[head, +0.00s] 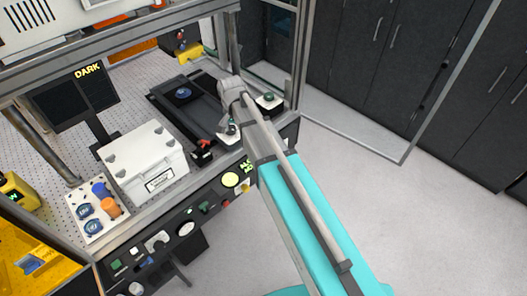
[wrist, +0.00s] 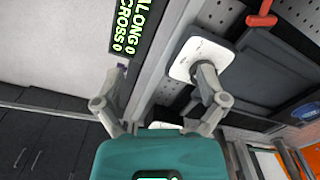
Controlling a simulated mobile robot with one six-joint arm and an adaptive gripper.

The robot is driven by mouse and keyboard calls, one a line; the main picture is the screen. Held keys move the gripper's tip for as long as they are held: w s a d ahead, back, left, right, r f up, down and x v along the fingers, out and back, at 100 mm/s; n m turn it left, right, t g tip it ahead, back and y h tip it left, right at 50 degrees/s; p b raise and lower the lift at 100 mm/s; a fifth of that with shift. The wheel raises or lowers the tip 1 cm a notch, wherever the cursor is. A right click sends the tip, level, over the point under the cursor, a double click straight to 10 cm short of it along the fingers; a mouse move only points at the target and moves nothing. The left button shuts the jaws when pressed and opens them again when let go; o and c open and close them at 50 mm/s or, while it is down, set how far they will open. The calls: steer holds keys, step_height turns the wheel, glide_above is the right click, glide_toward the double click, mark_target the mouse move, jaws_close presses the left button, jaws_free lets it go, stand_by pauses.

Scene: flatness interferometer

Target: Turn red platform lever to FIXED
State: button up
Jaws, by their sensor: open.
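The red lever (head: 203,143) sits at the front end of the black platform (head: 170,105) in the head view. In the wrist view a red lever end (wrist: 262,17) shows at the upper right, apart from my fingers. Its FIXED marking is not readable. My gripper (wrist: 160,85) is open and empty. One finger overlaps a white pad (wrist: 185,68) in the picture; I cannot tell whether they touch. In the head view my arm's end is right of the platform, and my fingers are not clearly seen there.
White pads (head: 268,104) flank the platform's right end. The ALONG/CROSS display (wrist: 130,25) is on the front panel. A white box (head: 145,165) stands left of the lever. Frame posts (head: 303,50) rise behind my arm. Open floor lies right.

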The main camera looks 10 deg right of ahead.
steer(key=s+d+f+n+b, duration=0.2)
steer(key=s+d+f+b, duration=0.1)
steer(key=s+d, duration=0.4)
steer(key=shift+d+f, duration=0.3)
steer(key=shift+d, duration=0.65)
step_height(320, 180, up, 8)
steer(key=m+p, duration=0.2)
steer(key=p, duration=0.5)
glide_above(205, 141)
steer(key=shift+f, duration=0.2)
steer(key=shift+f, duration=0.15)
step_height(205, 141, down, 14)
steer(key=b, duration=1.3)
steer(key=shift+r, duration=0.25)
